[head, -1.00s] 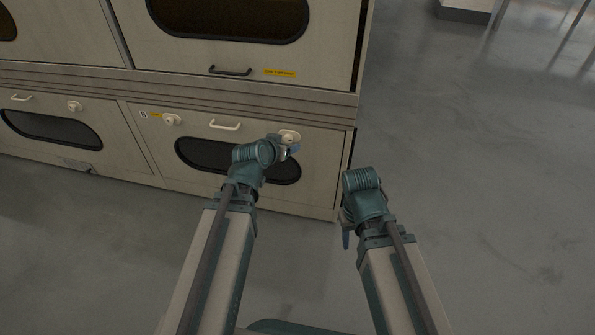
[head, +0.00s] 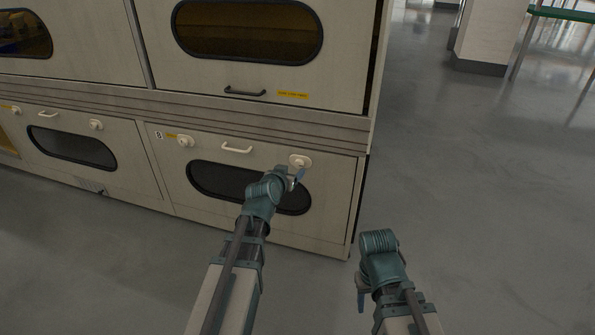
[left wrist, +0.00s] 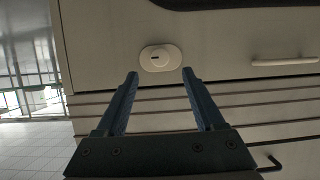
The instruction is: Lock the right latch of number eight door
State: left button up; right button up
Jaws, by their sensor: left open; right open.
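The number eight door (head: 335,205) is a beige lower door with a dark oval window, a small "8" label (head: 159,135) and a white handle (head: 237,149). Its right latch (head: 300,160) is a white round knob on an oval plate. Its left latch (head: 185,141) is similar. My left gripper (head: 298,176) is at the right latch, just below it in the head view. In the left wrist view the right latch (left wrist: 160,58) lies ahead between the two open fingers (left wrist: 160,75), apart from them. A dark slot shows on it. My right gripper (head: 362,292) hangs low, right of the cabinet, away from the door.
An upper door (head: 250,75) with a black handle (head: 245,92) and a yellow label (head: 293,95) is above. Another lower door (head: 75,150) is to the left. Open grey floor (head: 480,180) lies right of the cabinet; a pillar (head: 490,35) stands farther back.

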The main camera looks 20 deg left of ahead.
aim_at(298, 165)
pick_arm(q)
jog(key=b+x, duration=0.2)
jog(key=x, duration=0.6)
grip_shut()
jog(key=shift+s, duration=0.1)
dwell(1.2)
